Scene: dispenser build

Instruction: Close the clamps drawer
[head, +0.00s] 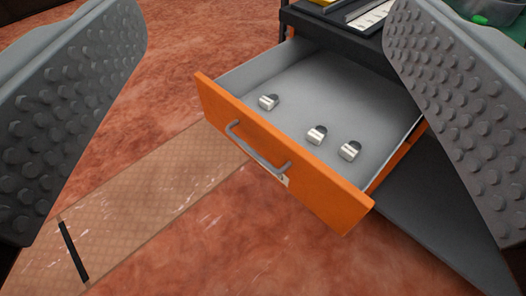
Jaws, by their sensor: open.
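An orange-fronted drawer (325,200) stands pulled out from a dark cabinet in the middle of the head view. Its grey handle (258,150) runs along the front, with a small pale label below the handle's right end. Three small silver clamps (316,135) lie on the grey drawer floor. My gripper (265,110) is open, with one studded grey finger at each side of the picture. The drawer shows between the fingers, and nothing is held. The right finger hides part of the drawer's right side and the cabinet.
The dark cabinet top (305,17) holds a tray with yellow and white items at upper right, near a bin with something green. A dark flat panel (430,215) lies right of the drawer. A translucent patterned strip (150,200) lies on the reddish floor, which is otherwise clear at left.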

